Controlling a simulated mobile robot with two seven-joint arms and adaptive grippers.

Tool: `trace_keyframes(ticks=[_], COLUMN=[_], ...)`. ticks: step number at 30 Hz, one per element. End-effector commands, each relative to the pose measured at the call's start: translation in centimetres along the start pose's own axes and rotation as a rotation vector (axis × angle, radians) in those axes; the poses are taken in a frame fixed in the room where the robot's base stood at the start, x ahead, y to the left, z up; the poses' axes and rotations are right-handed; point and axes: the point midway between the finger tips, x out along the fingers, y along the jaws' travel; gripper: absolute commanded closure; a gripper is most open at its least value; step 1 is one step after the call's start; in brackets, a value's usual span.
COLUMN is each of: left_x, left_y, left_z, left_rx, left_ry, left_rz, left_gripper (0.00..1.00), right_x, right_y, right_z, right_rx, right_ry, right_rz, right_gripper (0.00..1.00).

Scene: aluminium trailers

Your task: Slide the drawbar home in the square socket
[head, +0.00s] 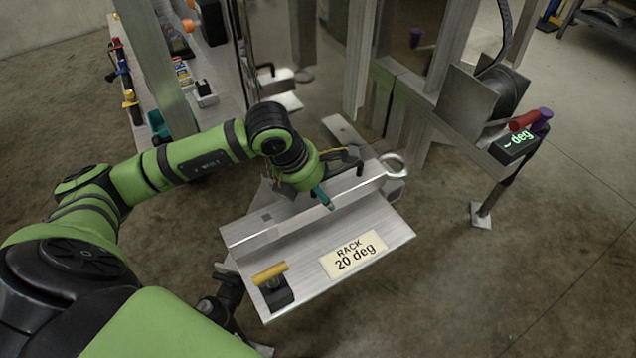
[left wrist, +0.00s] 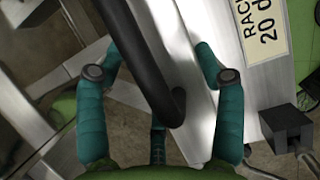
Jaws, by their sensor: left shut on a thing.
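The drawbar (head: 352,184) is a pale metal bar with a ring eye (head: 394,163) at its right end, lying along the sloped rack (head: 390,237). My left gripper (head: 328,199) reaches down over the bar, and its teal fingers are shut on a black handle. In the left wrist view this black handle (left wrist: 143,55) passes between the fingers of my left gripper (left wrist: 165,75), beside a pale metal edge.
A yellow-handled black clamp (head: 272,284) stands on the rack's near left corner, beside the "20 deg" label (head: 354,256). A metal post with a winch-like drum (head: 490,95) and a small display (head: 517,143) stand to the right. Bare floor (head: 540,260) lies at the lower right.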

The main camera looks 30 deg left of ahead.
Motion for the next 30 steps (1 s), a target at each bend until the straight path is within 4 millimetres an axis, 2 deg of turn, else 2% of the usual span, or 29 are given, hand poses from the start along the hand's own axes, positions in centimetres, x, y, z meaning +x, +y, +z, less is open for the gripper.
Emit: trace_keyframes(ticks=[2,11,18,19,20,21,30], left_x=[0.2,3.7,4.0,4.2,4.2,4.2,4.2], left_y=[0.1,0.1,0.1,0.0,0.0,0.0,0.0], left_z=[0.1,-1.3,-1.5,-1.8,-1.9,-1.9,-1.8], left_rx=[0.001,0.0,0.001,0.0,0.001,0.001,0.001], left_ry=[-0.009,-0.008,-0.007,0.003,0.004,0.004,0.001], left_rz=[0.001,0.001,0.002,0.0,0.0,0.0,0.0], left_gripper=[0.9,0.9,0.9,0.23,0.11,0.08,0.08], right_x=[0.0,0.0,-0.3,-0.2,-0.2,-0.2,-0.2], right_y=[0.0,-0.1,-0.1,-0.1,-0.1,-0.1,-0.2], right_z=[0.1,-0.2,-0.3,-0.2,-0.2,-0.1,0.3], right_rx=[0.0,0.002,0.003,0.004,0.004,0.004,0.004], right_ry=[-0.003,-0.011,-0.012,-0.013,-0.013,-0.014,-0.02], right_rz=[0.0,-0.001,-0.002,-0.002,-0.002,-0.002,-0.002], right_gripper=[0.6,0.6,0.6,0.6,0.6,0.6,0.6])
